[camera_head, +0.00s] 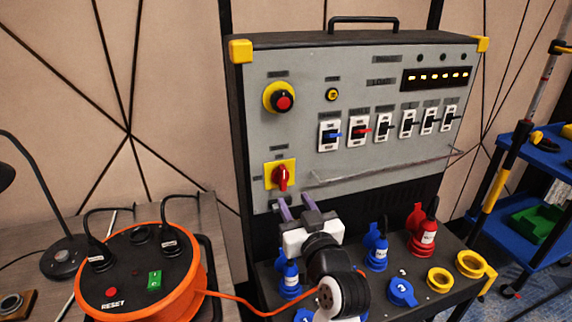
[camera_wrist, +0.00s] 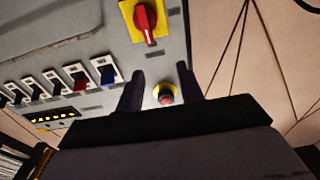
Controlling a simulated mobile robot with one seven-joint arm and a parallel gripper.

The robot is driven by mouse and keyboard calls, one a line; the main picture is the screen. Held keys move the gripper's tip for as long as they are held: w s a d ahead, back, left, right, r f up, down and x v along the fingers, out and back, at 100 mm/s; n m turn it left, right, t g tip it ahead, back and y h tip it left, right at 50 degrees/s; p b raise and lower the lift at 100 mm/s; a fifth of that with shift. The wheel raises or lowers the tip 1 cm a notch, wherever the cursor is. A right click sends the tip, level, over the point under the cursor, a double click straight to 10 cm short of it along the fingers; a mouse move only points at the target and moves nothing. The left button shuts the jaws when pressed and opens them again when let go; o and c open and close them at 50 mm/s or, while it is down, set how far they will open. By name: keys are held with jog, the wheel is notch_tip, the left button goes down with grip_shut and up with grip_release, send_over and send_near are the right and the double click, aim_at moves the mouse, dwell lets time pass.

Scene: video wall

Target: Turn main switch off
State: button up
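The main switch looks to be the red rotary handle (camera_head: 281,176) on a yellow plate, low on the left of the grey panel. Its handle stands roughly upright in the head view. The wrist view shows the red handle (camera_wrist: 147,22) at the top, beyond the fingertips. My gripper (camera_head: 296,203) is just below the switch in the head view, fingers apart and pointing up toward the panel. In the wrist view my gripper (camera_wrist: 160,70) is open with nothing between its fingers. I see no contact with the handle; the exact gap is hard to tell.
A red push button (camera_head: 284,102) on a yellow base sits above the switch. A row of breakers (camera_head: 383,127) and a clear rail (camera_head: 385,167) are to the right. Plugs (camera_head: 424,235) and sockets stand below. An orange cable reel (camera_head: 187,291) is at left.

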aim_at(284, 175)
jog(key=p+x, duration=0.1)
jog(key=x, duration=0.2)
jog(key=d+f+p+x, duration=0.1)
jog(key=x, duration=0.3)
jog(key=p+x, duration=0.2)
jog(key=x, duration=0.2)
jog(key=shift+w+d+f, duration=0.3)
jog(key=shift+w+f, duration=0.1)
jog(key=shift+w, duration=0.1)
jog(key=shift+x, duration=0.75)
jog(key=shift+f, duration=0.15)
grip_shut()
